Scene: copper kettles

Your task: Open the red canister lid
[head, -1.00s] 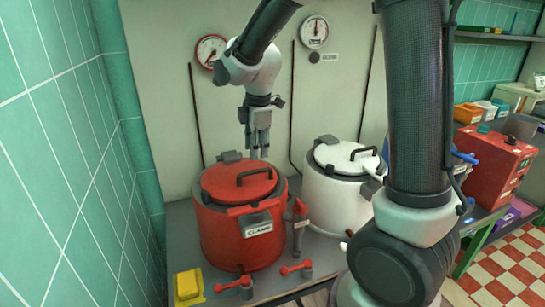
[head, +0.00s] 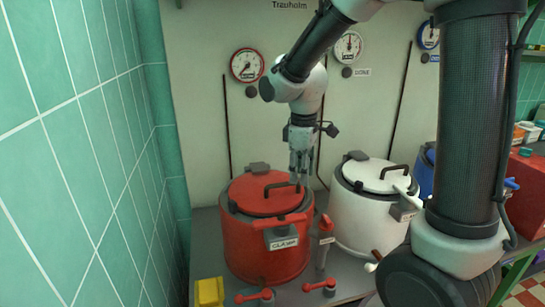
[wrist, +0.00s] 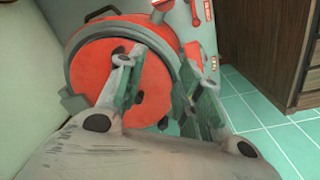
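The red canister (head: 262,248) stands on the grey bench, its red lid (head: 250,190) lying flat on top. My gripper (head: 299,180) points down at the right end of the handle. In the wrist view my gripper's fingers (wrist: 165,92) are spread apart, one over the lid (wrist: 92,58) beside the handle, the other near the rim. Whether a finger touches the handle is unclear.
A white canister (head: 365,215) stands close on the right, with a blue one partly hidden behind my arm. A red upright lever (head: 325,230), red valve handles (head: 318,286) and a yellow block (head: 209,292) sit in front. Gauges (head: 247,65) and a wall are behind.

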